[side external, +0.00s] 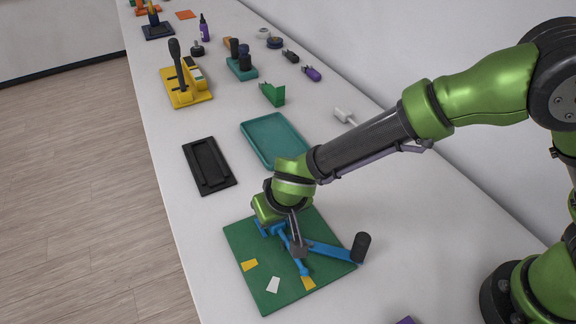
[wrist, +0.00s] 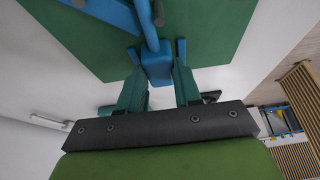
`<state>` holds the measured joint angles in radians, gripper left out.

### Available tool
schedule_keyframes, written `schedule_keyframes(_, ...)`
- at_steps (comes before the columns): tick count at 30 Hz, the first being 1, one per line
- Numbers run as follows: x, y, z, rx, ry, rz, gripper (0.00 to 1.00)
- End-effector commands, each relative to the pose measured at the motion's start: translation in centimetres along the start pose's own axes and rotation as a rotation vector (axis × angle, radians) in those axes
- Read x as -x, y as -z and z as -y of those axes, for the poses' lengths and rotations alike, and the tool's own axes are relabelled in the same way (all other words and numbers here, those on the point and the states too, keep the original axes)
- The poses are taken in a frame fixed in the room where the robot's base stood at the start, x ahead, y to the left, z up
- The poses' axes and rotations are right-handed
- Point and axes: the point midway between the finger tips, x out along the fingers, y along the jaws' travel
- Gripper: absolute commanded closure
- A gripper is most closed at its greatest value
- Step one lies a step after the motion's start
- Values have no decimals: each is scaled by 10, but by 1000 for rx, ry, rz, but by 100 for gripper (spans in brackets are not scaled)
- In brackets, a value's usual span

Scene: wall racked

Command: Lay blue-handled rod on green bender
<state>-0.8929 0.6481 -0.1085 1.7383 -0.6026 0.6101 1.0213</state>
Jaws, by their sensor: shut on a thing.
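The green bender (side external: 253,252) is a flat green board near the front of the bench, with a blue lever arm (side external: 330,252) ending in an upright black grip. It fills the top of the wrist view (wrist: 220,30). My gripper (wrist: 156,58) is over the board, with its teal fingers shut on the blue handle (wrist: 156,68) of the blue-handled rod. In the side view my wrist and gripper (side external: 297,246) hide part of the rod and the fixture. I cannot tell whether the rod touches the board.
Yellow and white patches (side external: 273,285) mark the board. Behind it are a black tray (side external: 208,166) and a teal tray (side external: 275,138). The wall runs along the right.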

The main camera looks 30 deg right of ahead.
Motion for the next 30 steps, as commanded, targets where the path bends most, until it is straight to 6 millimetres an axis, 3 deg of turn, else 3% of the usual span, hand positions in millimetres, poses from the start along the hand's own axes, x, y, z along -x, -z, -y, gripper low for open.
schedule_keyframes(1, -1, 0, 0, 0, 0, 0, 99)
schedule_keyframes(2, -1, 0, 0, 0, 0, 0, 62)
schedule_keyframes(7, -1, 0, 0, 0, 0, 0, 37)
schedule_keyframes(16, 1, 0, 0, 0, 0, 0, 37)
schedule_keyframes(20, 12, 0, 1, -1, 2, -1, 37)
schedule_keyframes(30, 90, 0, 1, 0, 6, -3, 37)
